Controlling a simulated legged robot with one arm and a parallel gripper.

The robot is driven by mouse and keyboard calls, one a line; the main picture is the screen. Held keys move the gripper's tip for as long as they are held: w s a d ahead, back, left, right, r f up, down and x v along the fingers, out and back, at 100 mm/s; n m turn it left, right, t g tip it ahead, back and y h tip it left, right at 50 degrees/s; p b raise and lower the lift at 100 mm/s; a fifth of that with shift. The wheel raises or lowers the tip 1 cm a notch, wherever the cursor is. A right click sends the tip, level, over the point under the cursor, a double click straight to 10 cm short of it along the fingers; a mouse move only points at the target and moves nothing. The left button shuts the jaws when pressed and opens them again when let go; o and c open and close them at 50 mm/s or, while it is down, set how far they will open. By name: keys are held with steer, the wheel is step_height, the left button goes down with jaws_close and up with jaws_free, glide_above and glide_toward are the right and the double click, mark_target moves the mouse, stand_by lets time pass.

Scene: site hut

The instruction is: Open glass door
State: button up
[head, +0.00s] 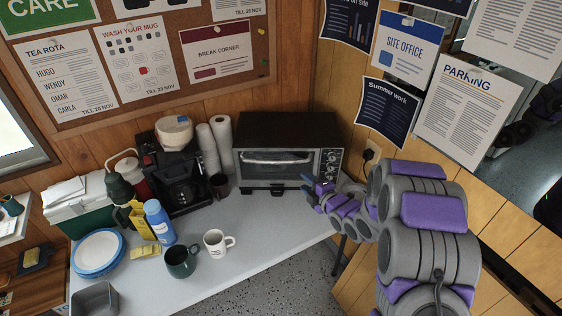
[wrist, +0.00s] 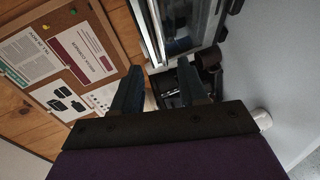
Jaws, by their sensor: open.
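A black and silver toaster oven (head: 288,130) stands at the back right of the counter. Its glass door (head: 262,172) is shut, with a long silver handle (head: 277,160) across the top. My gripper (head: 309,188) is at the oven's front right, below the control knobs, open and empty, apart from the handle. In the wrist view the two dark fingers of my gripper (wrist: 160,84) are spread apart. The oven front (wrist: 182,20) shows turned on its side beyond them, partly cut off by the frame.
A dark mug (head: 219,185), a coffee maker (head: 182,180) and paper rolls (head: 222,140) stand left of the oven. A white mug (head: 215,243) and a green mug (head: 181,262) sit nearer the front. The counter (head: 262,228) before the oven is clear.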

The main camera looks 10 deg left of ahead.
glide_toward(278, 163)
steer(key=x, duration=0.3)
steer(key=b+x, duration=0.1)
steer(key=x, duration=0.3)
steer(key=b+x, duration=0.1)
steer(key=x, duration=0.2)
steer(key=shift+w+f, duration=0.15)
steer(key=shift+f, duration=0.15)
steer(key=shift+w+d, duration=0.1)
steer(key=shift+w, duration=0.15)
steer(key=c, duration=0.4)
jaws_close()
